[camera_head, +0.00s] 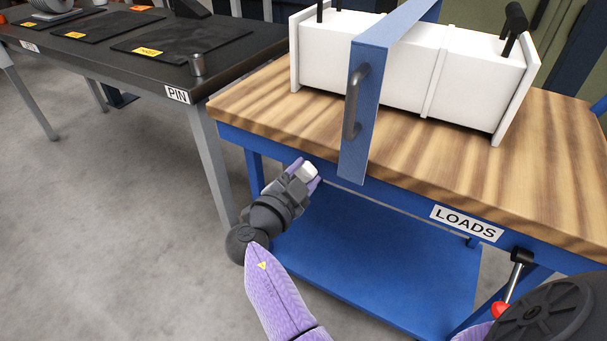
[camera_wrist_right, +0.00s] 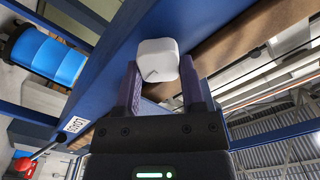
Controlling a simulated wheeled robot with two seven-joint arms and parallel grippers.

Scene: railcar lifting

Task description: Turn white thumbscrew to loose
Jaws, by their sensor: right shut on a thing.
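The white thumbscrew (camera_head: 310,170) is a small, rounded, block-like knob at the front edge of the wooden-topped loads table (camera_head: 245,104). It also shows in the right wrist view (camera_wrist_right: 157,58), beside a blue frame member. A short dark mark shows on its near face. My right gripper (camera_head: 304,175) is below the table top's front edge, its purple fingers on either side of the thumbscrew. In the right wrist view, the right gripper (camera_wrist_right: 160,78) is shut on it. The screw's shaft is hidden. My left gripper is not in view.
A blue bracket (camera_head: 358,140) with a dark handle hangs over the table edge, just right of my right gripper. A white beam-like load (camera_head: 390,75) stands on the table. A lever with a red knob (camera_head: 500,309) is at lower right. The dark pin table (camera_head: 185,75) is at left.

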